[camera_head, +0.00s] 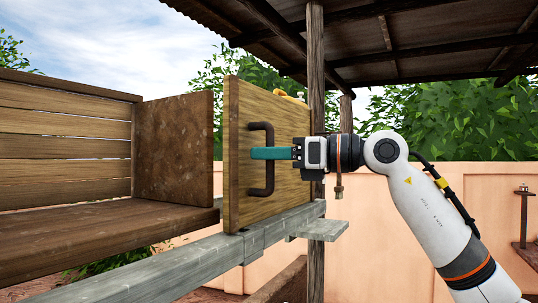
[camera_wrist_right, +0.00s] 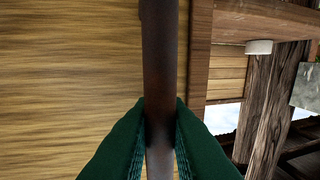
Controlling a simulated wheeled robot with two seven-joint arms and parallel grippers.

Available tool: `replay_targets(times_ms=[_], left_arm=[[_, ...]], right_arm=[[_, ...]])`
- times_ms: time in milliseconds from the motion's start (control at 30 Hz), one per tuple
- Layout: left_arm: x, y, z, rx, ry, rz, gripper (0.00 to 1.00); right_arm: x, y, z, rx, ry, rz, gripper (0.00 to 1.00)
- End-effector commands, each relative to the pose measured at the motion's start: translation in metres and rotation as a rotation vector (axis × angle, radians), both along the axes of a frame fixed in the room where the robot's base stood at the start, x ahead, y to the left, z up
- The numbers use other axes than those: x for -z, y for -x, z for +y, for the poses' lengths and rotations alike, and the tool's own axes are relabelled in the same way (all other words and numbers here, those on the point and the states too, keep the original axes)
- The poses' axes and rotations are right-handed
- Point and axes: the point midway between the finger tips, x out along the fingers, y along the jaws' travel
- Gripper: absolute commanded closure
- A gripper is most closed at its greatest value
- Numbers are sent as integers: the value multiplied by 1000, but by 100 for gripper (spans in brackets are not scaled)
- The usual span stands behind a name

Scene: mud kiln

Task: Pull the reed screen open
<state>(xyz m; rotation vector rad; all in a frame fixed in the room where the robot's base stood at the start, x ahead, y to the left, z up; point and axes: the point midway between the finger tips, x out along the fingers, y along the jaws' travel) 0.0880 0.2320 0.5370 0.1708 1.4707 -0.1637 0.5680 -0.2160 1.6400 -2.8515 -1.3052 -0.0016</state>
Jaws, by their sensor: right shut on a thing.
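The reed screen (camera_head: 285,128) is a tan panel with fine horizontal streaks, standing upright on a grey rail (camera_head: 265,238). A dark brown bar handle (camera_head: 269,184) is fixed upright on its face. My right gripper (camera_head: 256,153), with green fingers, reaches in from the right and is shut on the handle. In the right wrist view the green fingers (camera_wrist_right: 160,135) press on both sides of the handle (camera_wrist_right: 160,50), with the panel (camera_wrist_right: 70,80) behind it. My left gripper is in neither view.
An open wooden shelf (camera_head: 90,235) with plank walls stands left of the screen, with a gap between its upright end board (camera_head: 174,148) and the screen. A wooden post (camera_head: 316,75) rises behind the screen. A grey ledge (camera_head: 318,230) juts out beside the rail.

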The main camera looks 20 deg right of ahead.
Motion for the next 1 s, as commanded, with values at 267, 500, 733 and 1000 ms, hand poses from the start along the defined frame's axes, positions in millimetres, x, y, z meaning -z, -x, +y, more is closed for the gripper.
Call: replay_targets(times_ms=[267,500,733,1000], left_arm=[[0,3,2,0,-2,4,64],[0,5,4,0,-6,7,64],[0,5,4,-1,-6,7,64],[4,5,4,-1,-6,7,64]], right_arm=[[1,0,0,1,2,3,100],[1,0,0,0,4,3,100],[1,0,0,0,3,3,66],[2,3,-4,1,2,1,66]])
